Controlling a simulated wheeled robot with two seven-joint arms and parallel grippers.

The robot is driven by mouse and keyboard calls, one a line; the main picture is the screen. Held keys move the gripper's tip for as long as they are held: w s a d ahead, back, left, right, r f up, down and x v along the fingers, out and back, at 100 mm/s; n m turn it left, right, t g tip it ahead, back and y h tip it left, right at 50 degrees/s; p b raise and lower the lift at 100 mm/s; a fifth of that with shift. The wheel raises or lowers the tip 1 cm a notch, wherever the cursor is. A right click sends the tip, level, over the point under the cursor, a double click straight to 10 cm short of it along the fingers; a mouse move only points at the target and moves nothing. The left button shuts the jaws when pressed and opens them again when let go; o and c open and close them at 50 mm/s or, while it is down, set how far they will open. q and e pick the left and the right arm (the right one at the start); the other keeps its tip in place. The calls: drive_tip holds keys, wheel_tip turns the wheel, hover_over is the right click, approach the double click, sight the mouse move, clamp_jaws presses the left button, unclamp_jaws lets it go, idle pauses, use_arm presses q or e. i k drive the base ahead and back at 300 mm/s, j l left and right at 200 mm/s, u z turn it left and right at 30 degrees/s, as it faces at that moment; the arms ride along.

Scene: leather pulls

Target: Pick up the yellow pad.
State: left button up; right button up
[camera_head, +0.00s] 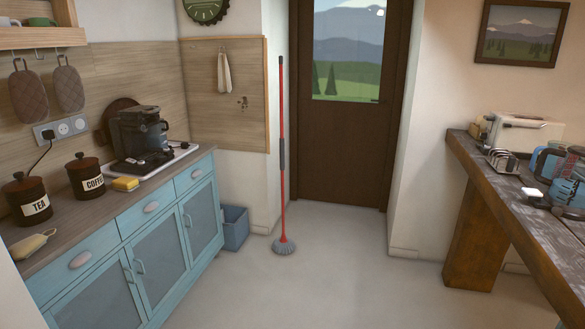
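The yellow pad (125,184) is a small block with a darker side, lying on the left counter. It sits in front of the coffee machine, near the counter's front edge and to the right of the coffee canister. Neither of my grippers shows in the head view.
The counter (75,229) also holds a tea canister (29,199), a coffee canister (85,177), a coffee machine (139,135) and a cream mitt-like item (32,244). Blue cabinets (147,239) stand below. A wooden table (500,197) is at right. The floor between is clear.

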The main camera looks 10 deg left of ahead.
sight(127, 184)
drive_tip(key=i+u, duration=0.35)
drive_tip(key=i+l+u, duration=0.15)
drive_tip(key=i+u, duration=0.2)
drive_tip(key=i, duration=0.15)
drive_tip(key=i+l+u, duration=0.2)
drive_tip(key=i+u, duration=0.15)
